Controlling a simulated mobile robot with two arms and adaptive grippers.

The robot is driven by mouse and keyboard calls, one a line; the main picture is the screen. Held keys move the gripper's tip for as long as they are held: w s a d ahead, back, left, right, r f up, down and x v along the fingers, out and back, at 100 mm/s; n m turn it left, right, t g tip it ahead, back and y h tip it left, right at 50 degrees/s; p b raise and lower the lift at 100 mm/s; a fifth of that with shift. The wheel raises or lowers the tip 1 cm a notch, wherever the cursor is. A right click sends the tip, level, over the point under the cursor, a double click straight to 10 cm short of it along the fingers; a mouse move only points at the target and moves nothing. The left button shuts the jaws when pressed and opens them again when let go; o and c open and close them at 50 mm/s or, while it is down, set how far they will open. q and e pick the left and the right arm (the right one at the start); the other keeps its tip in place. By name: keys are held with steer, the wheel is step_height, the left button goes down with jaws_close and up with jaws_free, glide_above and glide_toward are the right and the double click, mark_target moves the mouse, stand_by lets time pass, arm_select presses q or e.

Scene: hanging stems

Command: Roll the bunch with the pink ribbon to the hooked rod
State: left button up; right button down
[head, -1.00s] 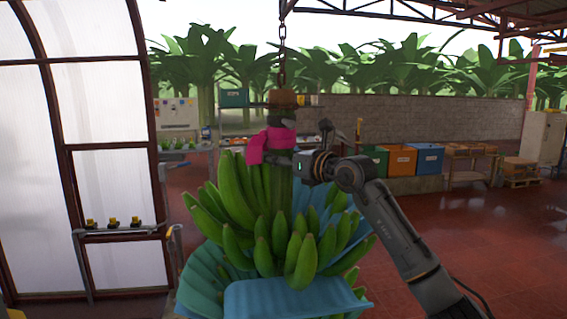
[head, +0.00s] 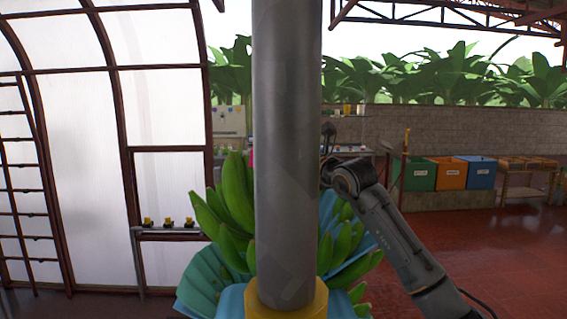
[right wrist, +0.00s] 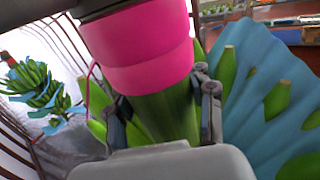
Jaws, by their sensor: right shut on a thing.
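The green banana bunch (head: 236,200) hangs upright in the middle of the head view, with blue sheets (head: 205,278) around and between its hands. A grey post hides its middle and its hanger. Only a sliver of the pink ribbon (head: 251,158) shows there; in the right wrist view the ribbon (right wrist: 145,45) is wrapped around the stem (right wrist: 165,115). My right gripper (right wrist: 162,108) is shut on the stem just below the ribbon; in the head view its fingers are behind the post. My left gripper is not in view. I cannot make out a hooked rod.
The grey post (head: 287,130) with a yellow foot (head: 312,303) stands close in front. Another bunch (right wrist: 35,85) hangs at the left in the right wrist view. Green, orange and blue bins (head: 450,174) stand behind at right. Red floor (head: 520,250) is open at right.

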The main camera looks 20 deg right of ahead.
steer(key=shift+s+a+f, duration=0.1)
steer(key=shift+f, duration=0.15)
steer(key=c, duration=0.9)
jaws_free()
steer(key=o, duration=0.3)
steer(key=shift+s+a+r, duration=0.1)
steer(key=shift+s, duration=0.05)
steer(key=shift+o, duration=0.5)
steer(key=shift+s+a+r, duration=0.1)
steer(key=shift+a+r, duration=0.1)
steer(key=shift+a, duration=0.1)
steer(key=shift+r, duration=0.1)
steer(key=shift+s+d, duration=0.25)
steer(key=shift+s, duration=0.15)
steer(key=v, duration=1.1)
